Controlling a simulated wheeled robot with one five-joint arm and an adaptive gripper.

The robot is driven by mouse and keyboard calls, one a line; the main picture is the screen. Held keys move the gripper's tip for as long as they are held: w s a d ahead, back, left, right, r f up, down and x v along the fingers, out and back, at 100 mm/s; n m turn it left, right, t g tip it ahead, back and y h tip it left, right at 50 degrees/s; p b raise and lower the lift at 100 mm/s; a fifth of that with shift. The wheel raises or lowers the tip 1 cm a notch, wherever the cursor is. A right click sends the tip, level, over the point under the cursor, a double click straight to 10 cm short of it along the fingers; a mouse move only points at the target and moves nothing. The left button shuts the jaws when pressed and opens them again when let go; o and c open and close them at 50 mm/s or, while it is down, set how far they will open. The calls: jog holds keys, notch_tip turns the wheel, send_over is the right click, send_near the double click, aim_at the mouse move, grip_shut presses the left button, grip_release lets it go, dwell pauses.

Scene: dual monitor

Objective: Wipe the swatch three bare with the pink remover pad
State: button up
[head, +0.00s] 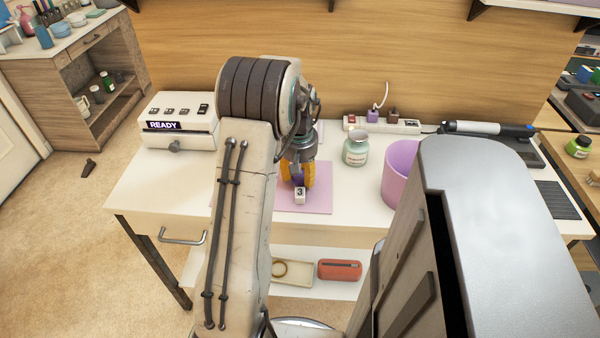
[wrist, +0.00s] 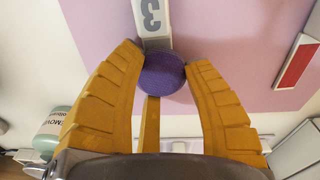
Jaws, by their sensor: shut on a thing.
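My gripper (head: 298,173) points down over the pink mat (head: 320,200), with its yellow fingers closed around a purple, round, textured thing (wrist: 161,74). The purple thing also shows between the fingers in the head view. I cannot tell whether it is the remover pad; it looks purple, not pink. A white block marked 3 (head: 300,195) stands on the mat, and it also shows at the top of the wrist view (wrist: 152,20). The purple thing is right against or over the block's edge; whether they touch is unclear. The swatch's painted face is not clearly visible.
A labelled green-and-white jar (head: 356,150) stands right of the mat, with a pink-purple bin (head: 400,172) beyond it. A white machine reading READY (head: 178,125) is at the left. A white and red bar (wrist: 297,62) lies at the mat's right in the wrist view.

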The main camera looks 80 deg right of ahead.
jog(key=shift+a, duration=0.2)
jog(key=shift+d+f+p, duration=0.1)
jog(key=shift+d+p, duration=0.2)
jog(key=shift+d, duration=0.3)
jog(key=shift+a, duration=0.6)
jog(key=shift+d+p, duration=0.35)
jog(key=shift+d, duration=0.3)
jog(key=shift+a+b, duration=0.5)
jog(key=shift+a, duration=0.1)
jog(key=shift+d+p, duration=0.4)
jog(key=shift+d, duration=0.15)
jog(key=shift+a, duration=0.6)
jog(key=shift+d, duration=0.7)
jog(key=shift+r, duration=0.2)
jog(key=shift+r+p, duration=2.6)
jog(key=shift+r, duration=0.4)
